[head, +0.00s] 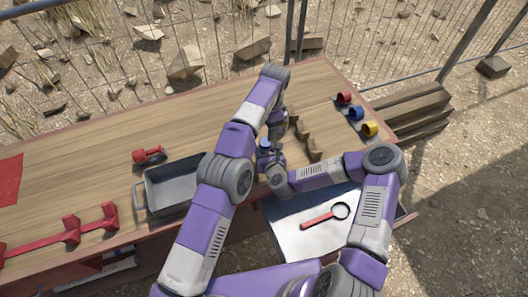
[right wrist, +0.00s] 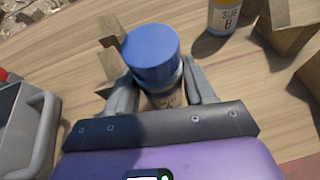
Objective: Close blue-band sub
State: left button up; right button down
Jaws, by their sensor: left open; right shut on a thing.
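A bottle (right wrist: 162,100) with a wide blue lid (right wrist: 151,52) stands between my right gripper's fingers (right wrist: 155,92) in the right wrist view. My right gripper is shut on it. The lid sits on the bottle's top; whether it is tight I cannot tell. Most of the label is hidden. In the head view the blue lid (head: 265,146) shows beside my right gripper (head: 268,160), at the middle of the table. My left gripper (head: 278,128) is open just behind it, its fingers mostly hidden. A second bottle (right wrist: 224,15) labelled "SUB B" stands apart, farther back.
A notched wooden rack (head: 310,150) stands right of the grippers. Red (head: 344,98), blue (head: 356,113) and yellow (head: 370,129) cups stand at the right end. A grey handled tray (head: 150,195) and red clamp-like object (head: 149,156) are left.

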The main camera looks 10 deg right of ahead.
aim_at(265, 142)
pick_arm(q)
jog(key=n, duration=0.5)
jog(key=shift+f, duration=0.1)
jog(key=n, duration=0.3)
jog(key=shift+s+n, duration=0.1)
jog(key=shift+n, duration=0.3)
jog(key=n, duration=0.9)
jog(key=f, duration=0.7)
jog(key=shift+w+a+f, duration=0.25)
jog(key=shift+a+f, duration=0.05)
jog(key=shift+f, duration=0.1)
